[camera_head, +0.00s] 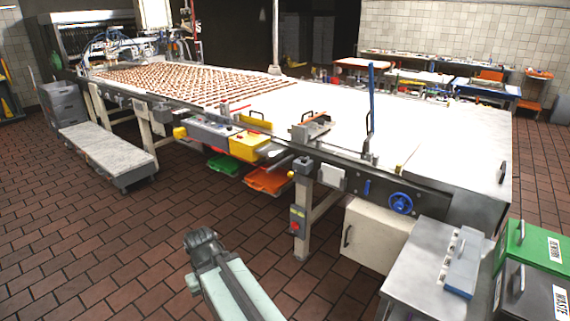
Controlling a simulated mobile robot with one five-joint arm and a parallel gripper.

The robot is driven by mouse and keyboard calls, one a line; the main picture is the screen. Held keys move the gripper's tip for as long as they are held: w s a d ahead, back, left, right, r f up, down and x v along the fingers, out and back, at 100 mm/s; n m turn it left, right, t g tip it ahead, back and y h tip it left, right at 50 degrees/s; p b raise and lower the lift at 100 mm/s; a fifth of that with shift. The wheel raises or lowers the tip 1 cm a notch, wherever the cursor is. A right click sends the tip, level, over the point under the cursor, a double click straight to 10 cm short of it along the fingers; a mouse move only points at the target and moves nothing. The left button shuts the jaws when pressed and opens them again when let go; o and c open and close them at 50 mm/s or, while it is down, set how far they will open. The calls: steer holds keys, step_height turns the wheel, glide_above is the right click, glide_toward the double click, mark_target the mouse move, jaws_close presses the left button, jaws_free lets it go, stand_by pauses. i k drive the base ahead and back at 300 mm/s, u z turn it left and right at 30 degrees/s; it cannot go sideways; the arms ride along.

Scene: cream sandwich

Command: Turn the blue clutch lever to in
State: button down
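A tall, thin blue lever (371,98) stands nearly upright at the near edge of the long white machine table (440,120). It looks like the clutch lever; no in or out marking is readable on it. A much smaller blue handle (366,188) sits on the front panel below it, left of a blue handwheel (401,204). My gripper (203,240) is dark grey and low at the bottom centre, over the brick floor. It is well to the left of and below the blue lever, touching nothing. Its fingers are too small to read.
A grey cart (455,262) and green (535,248) and dark (530,295) bins stand at bottom right. A low platform (105,145) stands left. The floor before the table is clear.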

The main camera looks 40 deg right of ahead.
mark_target(368, 183)
steer(key=z, duration=0.85)
steer(key=i, duration=0.7)
steer(key=u, duration=0.85)
